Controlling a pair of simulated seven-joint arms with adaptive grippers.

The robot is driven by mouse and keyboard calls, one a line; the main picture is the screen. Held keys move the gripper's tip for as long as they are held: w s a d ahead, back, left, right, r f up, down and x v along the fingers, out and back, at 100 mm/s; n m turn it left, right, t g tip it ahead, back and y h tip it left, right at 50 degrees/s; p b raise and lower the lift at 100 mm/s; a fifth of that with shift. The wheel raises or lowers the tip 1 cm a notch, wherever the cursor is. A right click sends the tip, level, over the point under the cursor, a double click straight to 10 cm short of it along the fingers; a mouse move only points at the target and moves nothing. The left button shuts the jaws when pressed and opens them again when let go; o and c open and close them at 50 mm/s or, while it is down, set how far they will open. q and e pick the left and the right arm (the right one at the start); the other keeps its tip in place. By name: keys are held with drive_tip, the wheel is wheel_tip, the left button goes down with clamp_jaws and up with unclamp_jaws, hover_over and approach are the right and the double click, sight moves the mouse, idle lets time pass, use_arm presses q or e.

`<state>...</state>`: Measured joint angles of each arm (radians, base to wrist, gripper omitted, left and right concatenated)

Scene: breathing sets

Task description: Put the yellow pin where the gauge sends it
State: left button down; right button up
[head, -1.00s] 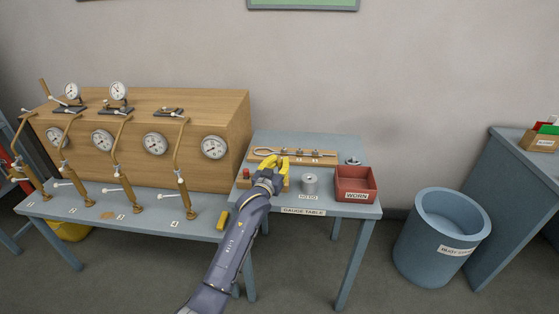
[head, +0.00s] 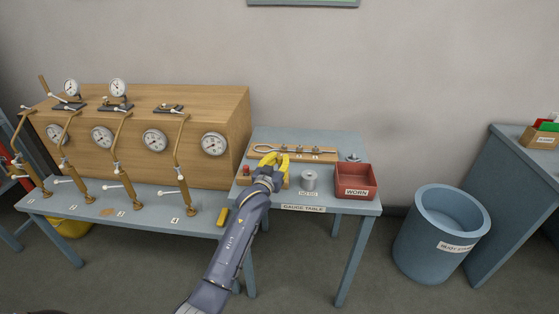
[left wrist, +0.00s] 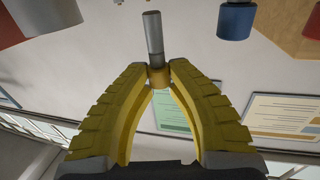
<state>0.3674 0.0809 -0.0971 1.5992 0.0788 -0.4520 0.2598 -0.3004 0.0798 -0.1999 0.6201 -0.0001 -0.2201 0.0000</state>
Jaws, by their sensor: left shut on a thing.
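My left gripper (head: 272,157) has yellow fingers and is over the left part of the gauge table (head: 262,212). In the left wrist view the fingers (left wrist: 158,72) are shut on the yellow pin (left wrist: 153,36), a grey metal shaft with a yellow collar between the fingertips. I cannot make out the pin in the head view. The grey NO-GO gauge (head: 309,181) stands upright just right of the gripper. The red tray marked WORN (head: 356,192) is farther right. My right gripper is not in view.
A wooden board (head: 325,156) with small fittings lies behind the gripper. A red-topped piece (head: 246,170) is left of it. A large wooden cabinet (head: 225,115) with dials stands left. A blue bin (head: 430,262) stands on the floor right of the table.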

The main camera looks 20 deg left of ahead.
use_arm(q)
drive_tip(key=shift+f, duration=2.55)
idle(0.5)
drive_tip(key=c, duration=1.2)
unclamp_jaws()
drive_tip(key=shift+c, duration=0.2)
drive_tip(key=shift+s, duration=0.15)
drive_tip(key=s, duration=1.1)
drive_tip(key=shift+s+a, duration=0.35)
